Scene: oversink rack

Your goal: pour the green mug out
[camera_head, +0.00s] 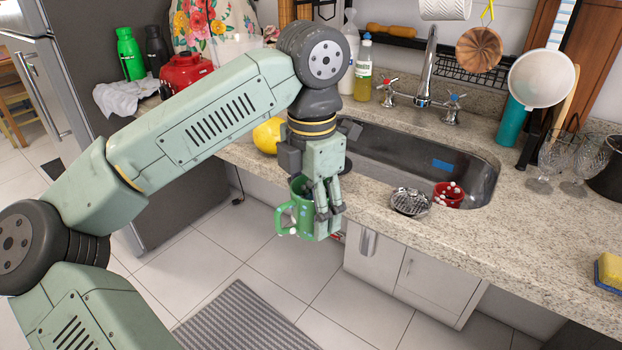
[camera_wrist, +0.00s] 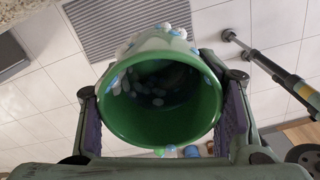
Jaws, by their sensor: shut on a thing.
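The green mug (camera_head: 301,217) is in my gripper (camera_head: 328,205), in front of the counter edge and above the floor. It looks roughly upright, with its handle toward the left. In the wrist view the green mug (camera_wrist: 118,128) sits between both fingers, its mouth facing the camera. Small pale pieces (camera_wrist: 155,97) show dimly inside it. White and blue bumps dot its outside. The sink (camera_head: 395,160) is a dark basin set in the counter, to the right of my gripper.
A red dotted cup (camera_head: 448,194) and a metal strainer (camera_head: 410,203) are at the sink's near right side. The faucet (camera_head: 426,75) stands behind the sink. A yellow fruit (camera_head: 268,136) lies left of it. Glasses (camera_head: 548,165) stand right. A grey mat (camera_head: 243,318) lies on the floor.

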